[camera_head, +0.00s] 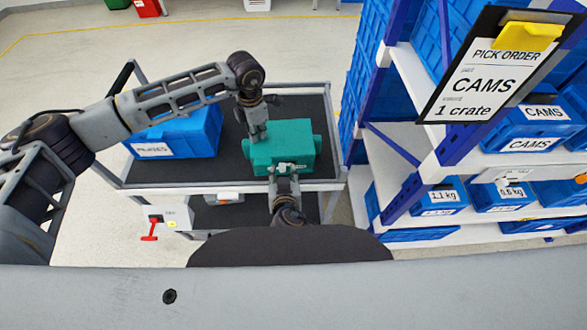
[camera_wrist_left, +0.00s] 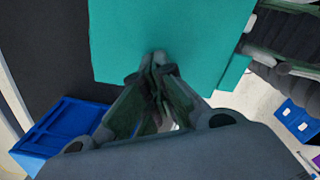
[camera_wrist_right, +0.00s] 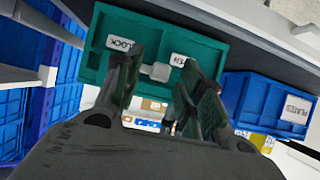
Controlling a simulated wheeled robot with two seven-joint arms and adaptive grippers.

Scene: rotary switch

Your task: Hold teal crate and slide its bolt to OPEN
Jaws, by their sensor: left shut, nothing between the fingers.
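The teal crate (camera_head: 296,145) stands on the dark cart top. My left gripper (camera_head: 258,137) is shut and empty, pointing down at the crate's top near its left end. In the left wrist view its closed fingertips (camera_wrist_left: 158,60) are at the teal surface, seemingly touching it. My right gripper (camera_head: 286,172) is at the crate's near face. The right wrist view shows that face with a grey bolt knob (camera_wrist_right: 155,72) between a label reading LOCK (camera_wrist_right: 120,43) and a second, blurred label (camera_wrist_right: 178,60). The right fingers (camera_wrist_right: 162,75) are open, one on each side of the knob.
A blue labelled crate (camera_head: 178,138) stands on the cart (camera_head: 240,186) left of the teal one. A shelf rack (camera_head: 437,170) with blue bins is close on the right. A PICK ORDER board (camera_head: 487,75) reads CAMS, 1 crate. A red-handled lever (camera_head: 150,230) is at the cart's lower left.

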